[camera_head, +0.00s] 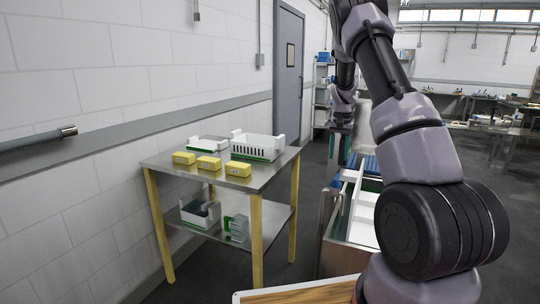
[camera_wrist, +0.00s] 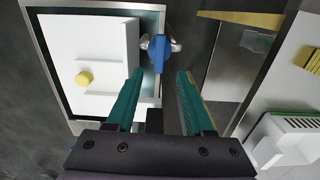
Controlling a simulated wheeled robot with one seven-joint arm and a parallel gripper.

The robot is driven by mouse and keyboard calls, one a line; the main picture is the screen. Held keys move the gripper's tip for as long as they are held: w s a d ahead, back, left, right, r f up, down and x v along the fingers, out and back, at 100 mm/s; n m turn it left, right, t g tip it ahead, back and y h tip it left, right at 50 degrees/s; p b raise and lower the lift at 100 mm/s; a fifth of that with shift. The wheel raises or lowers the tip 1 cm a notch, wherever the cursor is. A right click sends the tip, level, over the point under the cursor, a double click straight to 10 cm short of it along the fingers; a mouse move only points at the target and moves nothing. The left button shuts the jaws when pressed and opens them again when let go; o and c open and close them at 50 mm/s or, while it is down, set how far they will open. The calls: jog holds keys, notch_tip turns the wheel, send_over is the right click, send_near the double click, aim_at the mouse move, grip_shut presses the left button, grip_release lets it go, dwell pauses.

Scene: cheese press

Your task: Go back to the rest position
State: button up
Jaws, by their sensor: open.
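My gripper (camera_wrist: 160,74) shows in the wrist view with its two green fingers apart and nothing between them. It hangs over the edge of a metal vat (camera_wrist: 50,57) with a white board (camera_wrist: 104,54) inside. A small yellow round piece (camera_wrist: 84,78) sits on the board. A blue-handled valve (camera_wrist: 160,50) at the vat's side lies below and beyond the fingertips.
A steel table (camera_head: 190,172) with yellow legs stands left of the vat, by the wall. It bears several yellow blocks (camera_head: 237,168) and a white slotted crate (camera_head: 257,145). A wooden-topped surface (camera_head: 300,294) is close in front.

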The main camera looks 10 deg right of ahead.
jog(key=s+a+r+t+y, duration=0.1)
jog(key=s+a+r, duration=0.2)
jog(key=s+r, duration=0.3)
jog(key=s+a+r+t, duration=0.1)
jog(key=s+a+r, duration=0.2)
jog(key=r, duration=0.5)
jog(key=s+a+r+t+y, duration=0.1)
jog(key=s+a+r, duration=0.3)
jog(key=s+r, duration=0.15)
jog(key=s+a+r+n+t, duration=0.1)
jog(key=s+a+r, duration=0.1)
jog(key=s, duration=0.5)
jog(key=s+a+r+n+t, duration=0.1)
jog(key=s+a+r, duration=0.1)
jog(key=s, duration=0.5)
jog(key=s+a+r+t, duration=0.2)
jog(key=s+a, duration=0.1)
jog(key=s, duration=0.5)
jog(key=shift+a+n, duration=0.4)
jog(key=shift+w, duration=0.15)
